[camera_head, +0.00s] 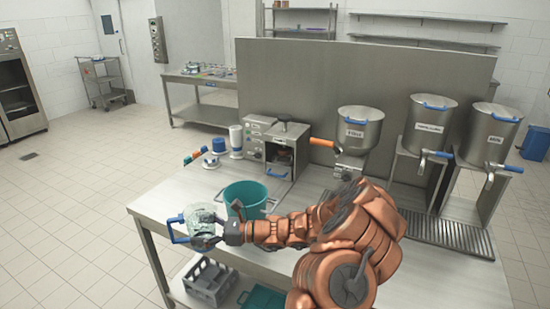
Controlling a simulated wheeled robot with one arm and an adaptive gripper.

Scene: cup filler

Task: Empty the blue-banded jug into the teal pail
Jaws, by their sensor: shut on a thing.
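The blue-banded jug (199,217) is clear with a blue handle on its left side, near the left front edge of the steel table. My gripper (213,231) is shut on the jug from the right and partly covers it. The jug's contents are hard to make out. The teal pail (246,194) stands on the table just right of and behind the jug. My arm hides part of the pail's lower front. I cannot tell from this view whether the jug touches the pail.
The steel table (163,200) carries a small steel machine (283,150) behind the pail, and white-and-blue bottles (236,141) at the back left. Large steel containers (430,113) stand along the right. A grey crate (210,281) sits on the shelf below. Floor at left is clear.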

